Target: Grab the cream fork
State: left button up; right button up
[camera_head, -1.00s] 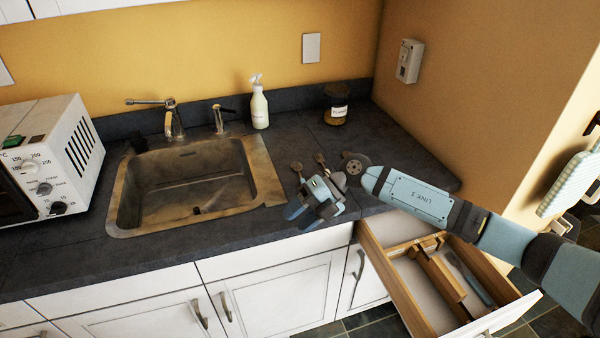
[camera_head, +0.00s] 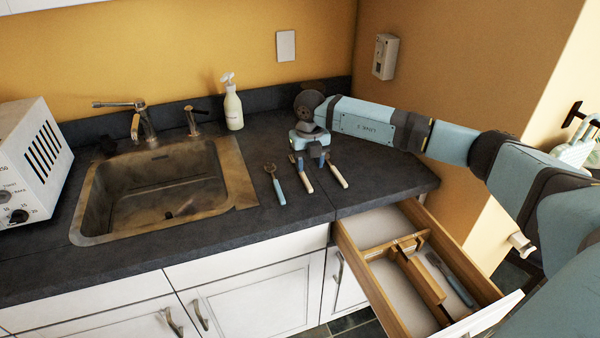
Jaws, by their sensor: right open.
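A fork with a cream handle (camera_head: 306,183) lies on the dark counter right of the sink. Its head points to the back wall and partly shows beside my right gripper (camera_head: 312,158). The gripper is open and hangs over the utensils' heads, its fingers near the fork's upper part. I cannot tell whether it touches. A second cream-handled utensil (camera_head: 338,176) lies to the right, its head hidden behind the gripper. A blue-handled utensil (camera_head: 276,185) lies to the left. My left gripper is not in view.
An open drawer (camera_head: 388,318) with wooden dividers juts out below the counter at right, with a blue-grey utensil (camera_head: 455,285) inside. The sink (camera_head: 98,215), a soap bottle (camera_head: 233,110) and a white oven (camera_head: 42,150) stand to the left. The front counter is clear.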

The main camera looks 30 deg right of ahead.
aim_at(308, 184)
notch_tip(308, 184, down, 8)
jog(key=shift+w+r+p, duration=0.1)
jog(key=shift+r+p, duration=0.15)
jog(key=shift+p, duration=0.15)
jog(key=shift+c, duration=0.5)
jog(key=shift+r, duration=0.1)
grip_shut()
